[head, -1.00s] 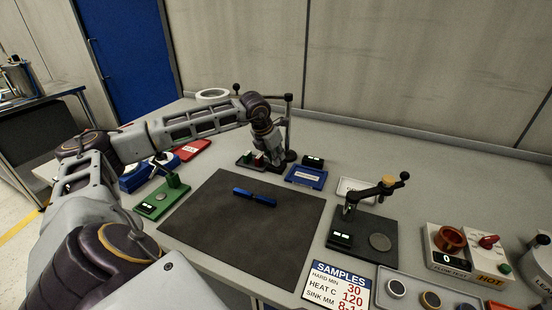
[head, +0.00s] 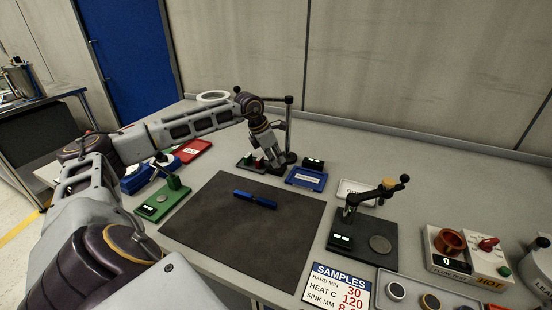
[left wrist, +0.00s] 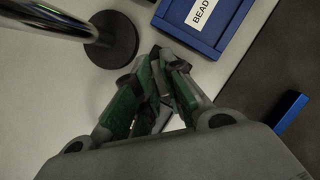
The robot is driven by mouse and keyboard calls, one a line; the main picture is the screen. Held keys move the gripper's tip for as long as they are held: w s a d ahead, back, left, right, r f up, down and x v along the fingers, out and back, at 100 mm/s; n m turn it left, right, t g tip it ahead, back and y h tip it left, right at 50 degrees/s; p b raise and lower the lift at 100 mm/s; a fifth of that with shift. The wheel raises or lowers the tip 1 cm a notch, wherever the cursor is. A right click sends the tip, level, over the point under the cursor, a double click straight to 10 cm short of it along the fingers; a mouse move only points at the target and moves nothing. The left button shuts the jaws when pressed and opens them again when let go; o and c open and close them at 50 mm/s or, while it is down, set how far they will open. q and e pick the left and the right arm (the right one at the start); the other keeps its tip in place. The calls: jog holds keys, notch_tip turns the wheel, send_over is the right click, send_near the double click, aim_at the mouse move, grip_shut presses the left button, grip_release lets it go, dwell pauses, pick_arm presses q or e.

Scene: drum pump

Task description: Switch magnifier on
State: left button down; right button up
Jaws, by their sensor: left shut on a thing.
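The magnifier seems to be the white ring (head: 213,97) at the back left, beside an upright post (head: 289,128) on a round dark base; the base also shows in the left wrist view (left wrist: 117,38). A small dark box with red and green parts (head: 251,162) sits at the foot of the post, partly hidden by my gripper. My left gripper (head: 278,165) points down by the post base, just right of the box. In the left wrist view its green-padded fingers (left wrist: 157,70) are closed together, on something small that I cannot make out. My right gripper is not in view.
A blue tray (head: 307,178) lies right of the gripper. A dark mat (head: 240,220) with a blue pen-like piece (head: 255,199) lies in front. A green device (head: 163,197) stands left, a black stand (head: 362,235) right. The table behind is clear.

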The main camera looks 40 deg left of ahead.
pick_arm(q)
jog(key=c, duration=1.5)
grip_release()
jog(key=shift+v, duration=6)
